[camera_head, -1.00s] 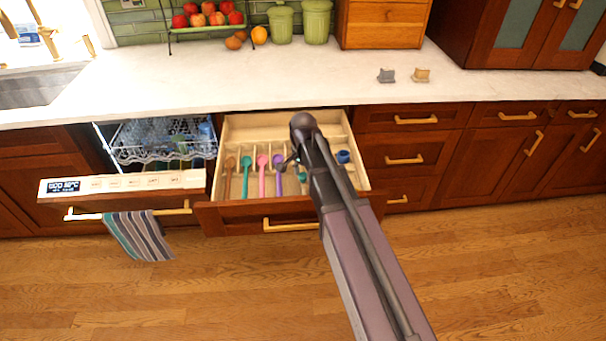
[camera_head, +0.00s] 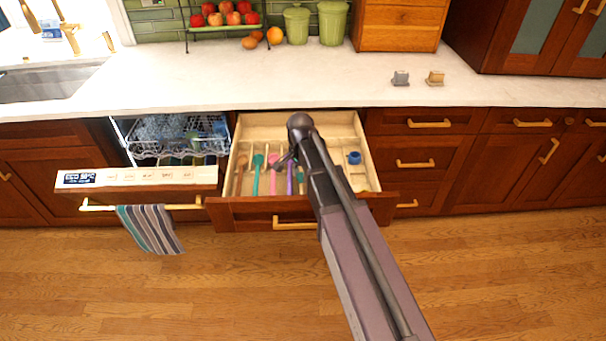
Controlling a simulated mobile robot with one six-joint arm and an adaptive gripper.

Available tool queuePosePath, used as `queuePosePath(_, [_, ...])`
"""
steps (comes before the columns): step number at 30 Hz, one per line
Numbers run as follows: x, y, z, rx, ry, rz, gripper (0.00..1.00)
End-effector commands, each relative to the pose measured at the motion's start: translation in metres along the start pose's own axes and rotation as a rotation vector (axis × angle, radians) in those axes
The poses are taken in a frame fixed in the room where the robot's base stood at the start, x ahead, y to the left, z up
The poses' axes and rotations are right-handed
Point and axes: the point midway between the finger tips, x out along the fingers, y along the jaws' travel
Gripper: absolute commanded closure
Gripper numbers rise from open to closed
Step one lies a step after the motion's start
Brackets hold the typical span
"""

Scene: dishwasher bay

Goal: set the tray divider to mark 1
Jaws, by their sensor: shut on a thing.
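The open wooden drawer (camera_head: 242,212) holds a pale wooden tray (camera_head: 349,133) with long compartments. My gripper (camera_head: 283,161) reaches down into the tray over the spoon compartments, near the heads of the pink spoon (camera_head: 274,160) and purple spoon (camera_head: 290,184). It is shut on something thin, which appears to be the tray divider. The divider is mostly hidden behind my gripper and arm, and no mark can be read. A teal spoon (camera_head: 257,162) and a brown spoon (camera_head: 240,163) lie to the left. A blue cup (camera_head: 354,158) sits to the right.
The pulled-out dishwasher (camera_head: 140,177) with a striped towel (camera_head: 150,228) on its handle stands left of the drawer. The white counter (camera_head: 250,80) lies behind, with two small blocks (camera_head: 400,78) (camera_head: 435,78) at right. The floor in front is clear.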

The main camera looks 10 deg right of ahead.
Motion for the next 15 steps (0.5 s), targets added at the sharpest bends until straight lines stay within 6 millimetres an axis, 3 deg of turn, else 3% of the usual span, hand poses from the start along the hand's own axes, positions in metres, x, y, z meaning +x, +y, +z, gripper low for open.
queuePosePath(7, [0.0000,-0.0023,0.0011,0.001,-0.011,-0.011,1.00])
queuePosePath(8, [0.0000,-0.0021,0.0007,0.002,-0.011,-0.011,0.55])
queuePosePath(9, [0.0000,-0.0018,0.0000,0.003,-0.010,-0.011,0.43])
queuePosePath(11, [-0.0001,-0.0011,-0.0010,0.004,-0.010,-0.011,0.25])
queuePosePath(15, [0.0000,0.0012,-0.0038,0.008,-0.009,-0.009,0.23])
